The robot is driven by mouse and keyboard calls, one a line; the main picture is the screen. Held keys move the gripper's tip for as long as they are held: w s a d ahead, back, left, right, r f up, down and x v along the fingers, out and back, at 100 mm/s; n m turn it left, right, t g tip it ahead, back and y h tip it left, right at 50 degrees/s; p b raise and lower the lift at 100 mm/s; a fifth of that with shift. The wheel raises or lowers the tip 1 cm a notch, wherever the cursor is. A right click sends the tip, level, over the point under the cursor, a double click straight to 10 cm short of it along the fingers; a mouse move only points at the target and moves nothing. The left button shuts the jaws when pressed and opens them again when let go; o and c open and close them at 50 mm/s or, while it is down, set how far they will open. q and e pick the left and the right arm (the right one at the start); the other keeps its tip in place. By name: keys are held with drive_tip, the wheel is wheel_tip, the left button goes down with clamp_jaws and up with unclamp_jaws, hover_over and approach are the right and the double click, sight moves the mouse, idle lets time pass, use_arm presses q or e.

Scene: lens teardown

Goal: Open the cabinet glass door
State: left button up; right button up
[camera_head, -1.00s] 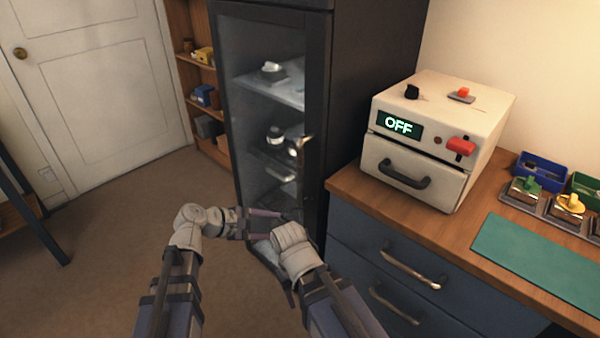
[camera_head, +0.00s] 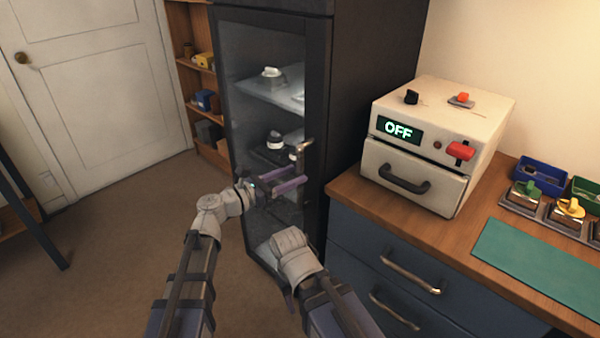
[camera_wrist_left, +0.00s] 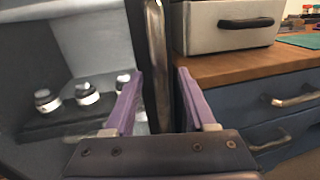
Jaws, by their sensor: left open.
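The black cabinet's glass door (camera_head: 262,110) looks shut in the head view, with shelves showing through the glass. Its metal door handle (camera_head: 302,150) is upright near the door's right edge. It also shows in the left wrist view as a vertical bar (camera_wrist_left: 157,65). My left gripper (camera_head: 296,179) is open and empty, just in front of the door below the handle's visible part. In the left wrist view the bar lies between the two purple fingers (camera_wrist_left: 158,85); I cannot tell whether they touch it. My right arm's wrist is low in front of the cabinet, its fingers mostly hidden.
A wooden counter (camera_head: 350,188) with blue drawers stands right of the cabinet. On it are a white box device (camera_head: 440,105) reading OFF and a green mat (camera_head: 540,262). Open carpet (camera_head: 110,260) lies to the left.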

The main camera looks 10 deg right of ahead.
use_arm(q)
drive_tip(key=shift+x, duration=1.5)
clamp_jaws()
idle(0.4)
